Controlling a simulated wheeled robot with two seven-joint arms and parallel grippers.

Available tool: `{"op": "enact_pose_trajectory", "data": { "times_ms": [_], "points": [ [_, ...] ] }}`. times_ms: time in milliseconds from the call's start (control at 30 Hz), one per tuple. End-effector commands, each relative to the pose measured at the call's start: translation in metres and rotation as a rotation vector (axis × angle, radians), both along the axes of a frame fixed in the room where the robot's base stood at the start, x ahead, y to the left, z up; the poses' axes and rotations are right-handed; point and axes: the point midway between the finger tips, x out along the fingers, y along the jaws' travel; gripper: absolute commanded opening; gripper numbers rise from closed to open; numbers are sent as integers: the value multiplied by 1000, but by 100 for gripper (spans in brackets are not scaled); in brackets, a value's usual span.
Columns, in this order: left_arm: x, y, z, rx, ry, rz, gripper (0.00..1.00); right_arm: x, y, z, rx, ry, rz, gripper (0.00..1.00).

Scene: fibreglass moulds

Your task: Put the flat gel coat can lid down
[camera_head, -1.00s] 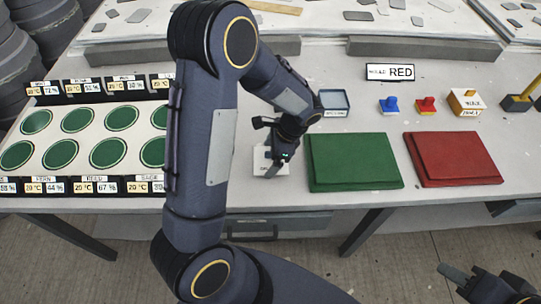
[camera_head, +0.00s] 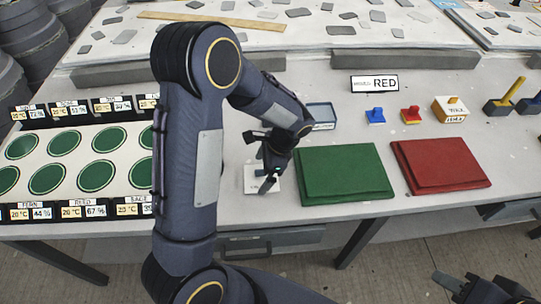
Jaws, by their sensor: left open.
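My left gripper (camera_head: 262,178) is open, pointing down just above a small white square (camera_head: 249,182) with dark lettering near the table's front edge. The gripper and its wrist hide part of this square. I cannot make out a separate gel coat can lid, nor whether the square is the lid or a marked place for it. No object shows clearly between the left fingers. My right gripper (camera_head: 478,288) is low at the bottom right, in front of the table, partly cut off; its jaw opening cannot be judged.
A green mould (camera_head: 342,172) and a red mould (camera_head: 440,164) lie to the right. Behind are a blue-grey tray (camera_head: 322,115), a RED sign (camera_head: 374,83), blue (camera_head: 375,116) and red (camera_head: 411,115) knobbed pieces. A board with green discs (camera_head: 103,175) is left.

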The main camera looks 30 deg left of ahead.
Motion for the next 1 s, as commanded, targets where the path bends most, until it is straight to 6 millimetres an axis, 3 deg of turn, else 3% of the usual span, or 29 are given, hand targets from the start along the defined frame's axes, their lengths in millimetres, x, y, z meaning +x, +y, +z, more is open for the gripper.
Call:
{"op": "enact_pose_trajectory", "data": {
  "times_ms": [300, 633, 767, 1000],
  "points": [
    [15, -23, 64, -2, -6, -2, 100, 0, 0, -2, 0, 0, 0, 36],
    [16, -31, 99, -18, -13, 23, 100, 0, 0, -2, 0, 1, 0, 36],
    [-6, -21, 117, -105, -82, 143, 100, 0, 0, -2, 0, 0, 0, 36],
    [-84, -11, 158, -388, -307, 561, 100, 0, 0, -2, 0, 0, 0, 36]
  ]
}}
